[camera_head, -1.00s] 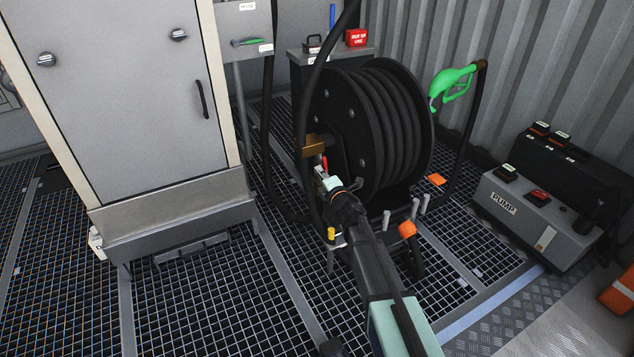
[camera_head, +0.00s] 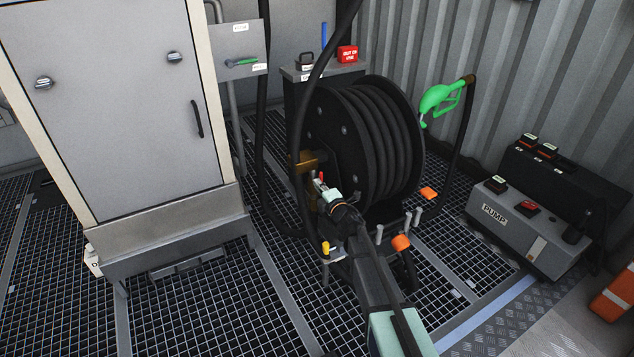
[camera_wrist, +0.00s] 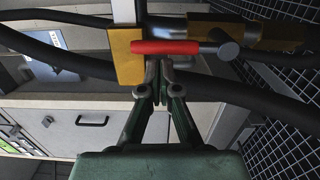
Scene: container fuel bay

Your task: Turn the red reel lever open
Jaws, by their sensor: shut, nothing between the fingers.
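The red reel lever (camera_wrist: 165,47) lies across the picture in the wrist view, with its grey pivot end at the right. It sits in front of a brass valve block (camera_wrist: 125,58). My gripper (camera_wrist: 158,65) is shut and empty, its fingertips close below the lever; I cannot tell whether they touch it. In the head view only a small red bit of the lever (camera_head: 321,176) shows, beside the brass fitting (camera_head: 306,161) on the hose reel (camera_head: 370,140). My gripper (camera_head: 318,184) is at that spot, partly hidden by my wrist.
Black hoses (camera_wrist: 225,92) pass close behind the fingers. A grey cabinet (camera_head: 120,110) stands at the left. A green nozzle (camera_head: 438,102) hangs right of the reel, and the pump box (camera_head: 500,214) is further right. A yellow-capped lever (camera_head: 325,247) stands below my gripper.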

